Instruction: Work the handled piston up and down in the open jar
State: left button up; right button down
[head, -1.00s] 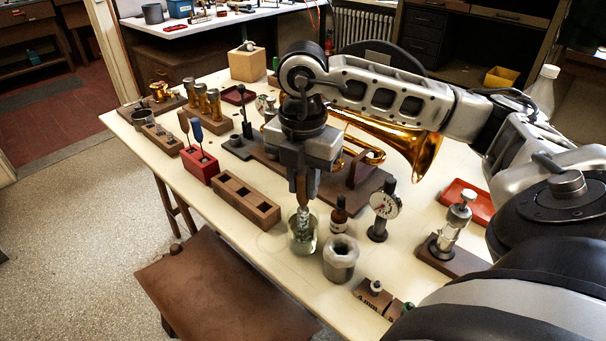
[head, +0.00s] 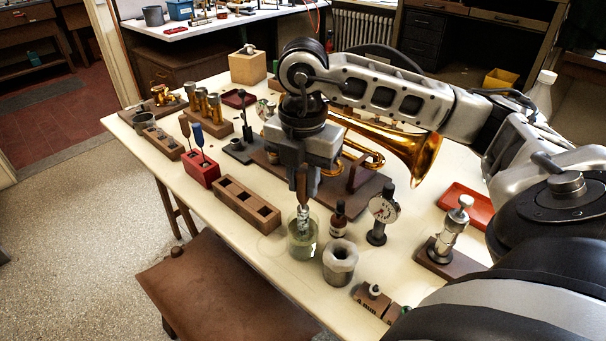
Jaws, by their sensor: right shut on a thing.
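The open jar (head: 301,248) is clear glass with a greenish liquid low in it, standing near the table's front edge. My right gripper (head: 302,190) is directly above it, pointing down and shut on the brown handle of the piston (head: 303,216). The piston is silvery and upright. Its upper part shows around the jar's rim and its lower part is inside the jar. I cannot tell whether its lower end touches the liquid. My left gripper is not in view.
Close to the jar stand a metal pot (head: 340,262), a small dark bottle (head: 338,220) and a dial gauge (head: 382,212). A wooden block with square holes (head: 247,203) lies to the left. The brass horn (head: 413,155) lies behind my arm. Bare tabletop shows left of the jar.

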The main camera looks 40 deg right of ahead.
aim_at(303, 194)
jog(key=shift+f, duration=0.1)
jog(key=shift+f+b, duration=1.55)
jog(key=shift+f, duration=0.15)
jog(key=shift+r, duration=0.15)
jog(key=shift+r+p, duration=1.5)
jog(key=shift+r, duration=0.25)
jog(key=shift+f, duration=0.1)
